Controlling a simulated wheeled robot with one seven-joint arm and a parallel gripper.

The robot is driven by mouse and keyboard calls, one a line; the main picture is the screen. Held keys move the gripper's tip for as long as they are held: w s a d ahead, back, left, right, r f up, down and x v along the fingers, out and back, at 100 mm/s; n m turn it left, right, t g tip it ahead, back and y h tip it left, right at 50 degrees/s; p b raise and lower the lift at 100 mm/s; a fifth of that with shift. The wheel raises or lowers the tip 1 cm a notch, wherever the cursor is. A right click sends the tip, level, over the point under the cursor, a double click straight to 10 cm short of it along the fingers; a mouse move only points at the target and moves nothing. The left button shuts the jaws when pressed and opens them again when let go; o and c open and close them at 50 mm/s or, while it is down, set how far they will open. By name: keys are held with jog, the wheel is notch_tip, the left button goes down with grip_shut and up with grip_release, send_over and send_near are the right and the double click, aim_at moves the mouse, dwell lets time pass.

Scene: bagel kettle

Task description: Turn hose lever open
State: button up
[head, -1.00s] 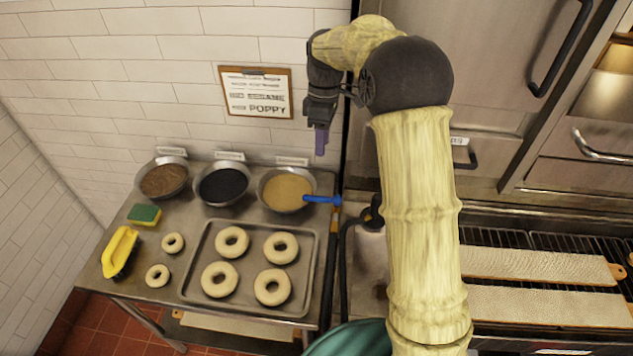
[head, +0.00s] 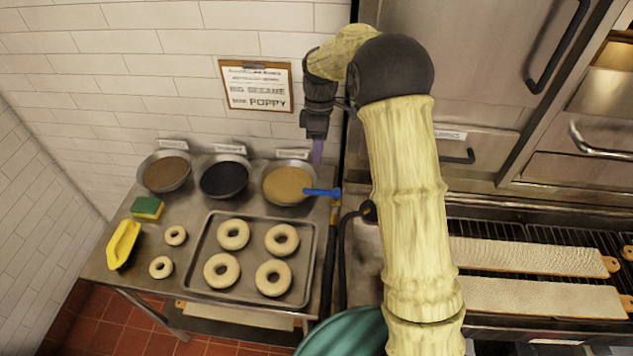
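The blue lever (head: 322,192) sticks out level at the right edge of the steel table, beside the bowl of tan topping. A dark hose (head: 343,255) hangs down just right of it. My gripper (head: 317,152) points down above the lever, a little behind and apart from it. Its purple fingertips show edge-on as one narrow strip, so I cannot see whether they are apart. Nothing shows held in them.
Bowls of brown (head: 165,173), black (head: 224,180) and tan (head: 288,184) topping line the table's back. A tray (head: 207,293) of bagels (head: 233,235) lies in front. A green tub (head: 345,335) stands below my arm. A grill (head: 540,238) with boards is at the right.

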aim_at(317, 190)
jog(key=f+p, duration=0.1)
jog(key=f, duration=0.2)
jog(key=s+f+p, duration=0.1)
jog(key=f, duration=0.3)
jog(key=s+f+p, duration=0.1)
jog(key=f, duration=0.3)
jog(key=shift+s+a+f, duration=0.1)
jog(key=shift+a+f, duration=0.1)
grip_shut()
